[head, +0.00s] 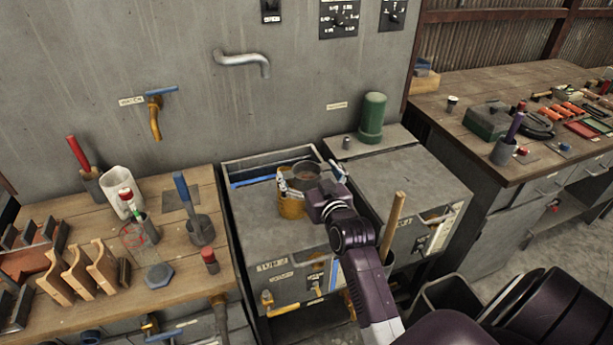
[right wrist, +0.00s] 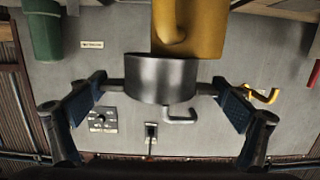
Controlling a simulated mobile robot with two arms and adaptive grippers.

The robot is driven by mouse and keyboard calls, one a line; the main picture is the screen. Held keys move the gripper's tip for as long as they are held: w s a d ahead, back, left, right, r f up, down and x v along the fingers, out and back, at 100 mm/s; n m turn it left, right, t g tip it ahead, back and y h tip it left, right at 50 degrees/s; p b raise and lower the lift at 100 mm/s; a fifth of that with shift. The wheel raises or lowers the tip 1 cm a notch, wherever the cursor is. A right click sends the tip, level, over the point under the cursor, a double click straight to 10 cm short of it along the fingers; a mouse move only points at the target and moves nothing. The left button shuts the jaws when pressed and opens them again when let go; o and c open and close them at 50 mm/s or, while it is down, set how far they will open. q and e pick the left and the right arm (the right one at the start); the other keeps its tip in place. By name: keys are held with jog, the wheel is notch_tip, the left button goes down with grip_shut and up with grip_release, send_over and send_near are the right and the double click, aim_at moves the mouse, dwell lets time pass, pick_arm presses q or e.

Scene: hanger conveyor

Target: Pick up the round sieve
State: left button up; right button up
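The round sieve (head: 304,174) is a short dark grey metal cylinder with a brownish inside, at the back of the grey sink cabinet beside a yellow mug (head: 291,207). My right gripper (head: 312,180) reaches it from the front, with one finger on either side. In the right wrist view, which is upside down, the sieve (right wrist: 160,79) sits between the spread fingers of the right gripper (right wrist: 160,92). Short side lugs point toward the fingertips; whether they touch cannot be told. The mug (right wrist: 190,25) shows just beyond it. My left gripper is out of view.
A green canister (head: 372,117) stands on the right-hand cabinet. A wooden handle (head: 392,222) sticks up close to my right arm. The left workbench (head: 110,285) is crowded with tools and wooden blocks. The cabinet top in front of the mug is bare.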

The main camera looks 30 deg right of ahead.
jog(key=c, duration=0.5)
jog(key=shift+c, duration=0.5)
jog(key=shift+r, duration=0.15)
